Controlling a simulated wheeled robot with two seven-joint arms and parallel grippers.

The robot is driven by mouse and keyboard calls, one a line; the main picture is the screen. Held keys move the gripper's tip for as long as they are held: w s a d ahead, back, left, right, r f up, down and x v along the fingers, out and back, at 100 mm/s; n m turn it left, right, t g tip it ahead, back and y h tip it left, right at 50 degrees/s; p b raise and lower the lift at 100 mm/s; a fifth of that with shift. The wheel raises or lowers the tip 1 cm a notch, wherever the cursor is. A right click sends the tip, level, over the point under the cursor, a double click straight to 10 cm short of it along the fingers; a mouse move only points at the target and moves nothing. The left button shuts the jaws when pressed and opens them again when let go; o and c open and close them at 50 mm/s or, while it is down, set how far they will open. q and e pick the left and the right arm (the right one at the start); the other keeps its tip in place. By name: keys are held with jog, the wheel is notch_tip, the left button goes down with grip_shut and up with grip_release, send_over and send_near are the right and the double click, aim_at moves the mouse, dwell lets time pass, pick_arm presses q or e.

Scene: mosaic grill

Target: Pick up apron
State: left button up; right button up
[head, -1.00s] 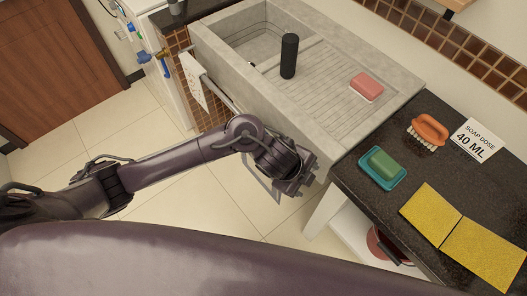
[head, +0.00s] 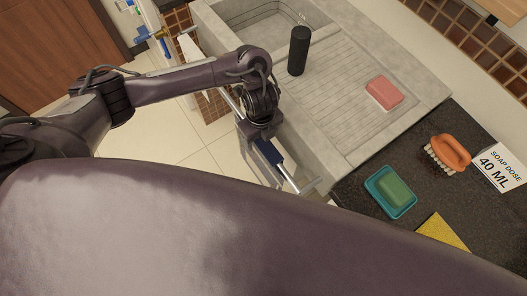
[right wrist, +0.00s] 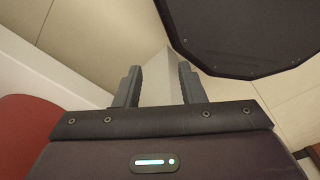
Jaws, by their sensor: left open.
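A white cloth (head: 189,47) hangs at the front of the sink in the head view, mostly behind my left arm. I cannot tell for sure that it is the apron. My left gripper (head: 281,172) is open and points down in front of the sink's near edge, to the right of the cloth. Its fingertips are hard to make out.
The concrete sink (head: 340,128) bears a black cylinder (head: 299,50) and a pink soap bar (head: 384,93). On the dark counter are a teal dish (head: 376,186) with green soap (head: 393,189), an orange brush (head: 450,152), a label card (head: 497,167) and a yellow cloth (head: 440,232).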

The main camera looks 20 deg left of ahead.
aim_at(262, 142)
pick_arm(q)
jog(key=shift+s+d+f, duration=0.1)
jog(key=shift+s+f, duration=0.15)
jog(key=shift+f, duration=0.5)
notch_tip(262, 142, down, 3)
jog(key=shift+d+r+b, duration=0.15)
jog(key=shift+r+b, duration=0.05)
jog(key=shift+b, duration=0.5)
jog(key=shift+w+f, duration=0.15)
jog(key=shift+f, duration=0.4)
jog(key=c, duration=0.8)
jog(key=shift+c, duration=1.4)
grip_shut()
pick_arm(e)
jog(key=shift+s+d+f, duration=0.15)
jog(key=shift+s+f, duration=0.05)
jog(key=shift+f, duration=0.3)
jog(key=shift+s+d+f, duration=0.1)
jog(key=shift+s+f, duration=0.1)
jog(key=shift+f, duration=0.25)
pick_arm(q)
jog(key=shift+r, duration=0.1)
pick_arm(e)
jog(key=shift+w, duration=0.15)
